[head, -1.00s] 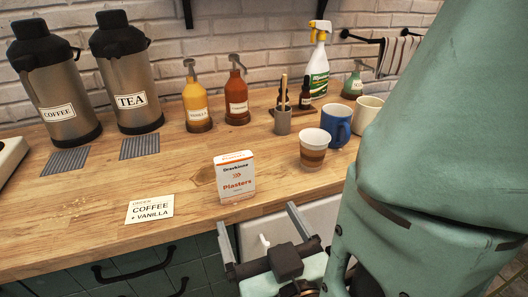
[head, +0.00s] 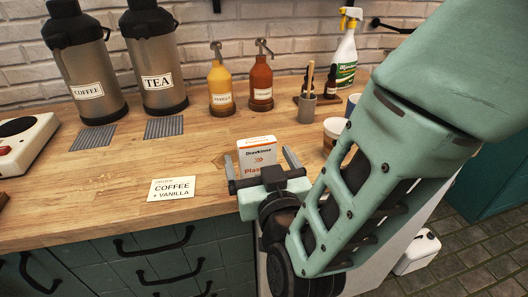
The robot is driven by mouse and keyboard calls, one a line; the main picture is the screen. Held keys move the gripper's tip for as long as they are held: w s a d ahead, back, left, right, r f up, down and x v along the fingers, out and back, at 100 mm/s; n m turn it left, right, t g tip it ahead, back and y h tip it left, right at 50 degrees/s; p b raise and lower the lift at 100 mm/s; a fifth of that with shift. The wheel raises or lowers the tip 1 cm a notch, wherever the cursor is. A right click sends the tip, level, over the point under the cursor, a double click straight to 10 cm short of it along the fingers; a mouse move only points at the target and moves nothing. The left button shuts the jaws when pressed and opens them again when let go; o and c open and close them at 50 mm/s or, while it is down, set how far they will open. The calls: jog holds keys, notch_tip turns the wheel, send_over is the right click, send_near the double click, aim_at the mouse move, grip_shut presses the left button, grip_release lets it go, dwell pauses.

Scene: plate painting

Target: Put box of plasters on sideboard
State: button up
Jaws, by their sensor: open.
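The box of plasters (head: 257,148), a small white box with an orange top and lettering, stands upright on the wooden sideboard (head: 110,197) near its front edge. My gripper (head: 257,166) is open in front of the box, its two fingers pointing toward it, one to each side in the picture. The gripper hides the lower part of the box. I cannot tell whether the fingers reach around the box or touch it.
An order card (head: 172,189) lies left of the box. Behind stand coffee (head: 84,75) and tea (head: 157,75) flasks, yellow (head: 221,88) and red-brown (head: 261,85) pump bottles, and a spray bottle (head: 345,55). A paper cup (head: 331,130) stands right, partly hidden by my arm.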

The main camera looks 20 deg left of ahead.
jog(key=x, duration=0.3)
jog(key=shift+w+a+p, duration=0.2)
jog(key=shift+w+p, duration=0.05)
jog(key=shift+p, duration=0.05)
jog(key=c, duration=1.1)
jog(key=shift+r, duration=0.15)
